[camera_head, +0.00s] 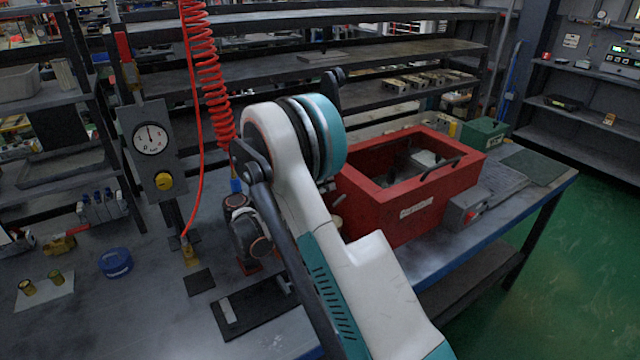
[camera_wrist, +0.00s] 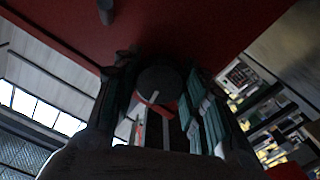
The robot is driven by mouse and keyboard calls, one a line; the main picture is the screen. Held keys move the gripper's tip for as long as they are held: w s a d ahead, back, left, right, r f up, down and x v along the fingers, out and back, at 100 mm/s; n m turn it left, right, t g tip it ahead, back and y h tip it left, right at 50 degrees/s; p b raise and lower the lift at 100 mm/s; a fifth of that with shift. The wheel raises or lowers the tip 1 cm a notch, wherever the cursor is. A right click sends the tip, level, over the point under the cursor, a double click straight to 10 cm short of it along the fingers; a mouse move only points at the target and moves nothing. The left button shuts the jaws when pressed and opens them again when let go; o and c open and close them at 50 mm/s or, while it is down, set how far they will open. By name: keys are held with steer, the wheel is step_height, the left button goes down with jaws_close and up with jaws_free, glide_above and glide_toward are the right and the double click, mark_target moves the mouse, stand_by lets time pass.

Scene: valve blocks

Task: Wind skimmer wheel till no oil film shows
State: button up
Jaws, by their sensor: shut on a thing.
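The red tank (camera_head: 402,212) stands open-topped on the bench, right of my arm. A pale block and grey surfaces show inside; I cannot tell whether an oil film lies there. A dark handle-like bar (camera_head: 440,169) crosses its right side. In the wrist view the tank's red wall (camera_wrist: 215,25) fills the top. My gripper (camera_wrist: 160,80) is shut on a dark round knob, seemingly the skimmer wheel (camera_wrist: 158,84), with one finger on each side. In the head view my arm hides the gripper and most of the wheel.
A gauge panel (camera_head: 152,140) and a coiled red hose (camera_head: 203,70) stand left of my arm. A grey box (camera_head: 468,212) and a green box (camera_head: 484,133) sit right of the tank. Shelves stand behind.

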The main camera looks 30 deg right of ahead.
steer(key=shift+f+m, duration=0.15)
steer(key=shift+m, duration=0.15)
steer(key=o, duration=1.1)
steer(key=a, duration=1.2)
steer(key=shift+s, duration=0.2)
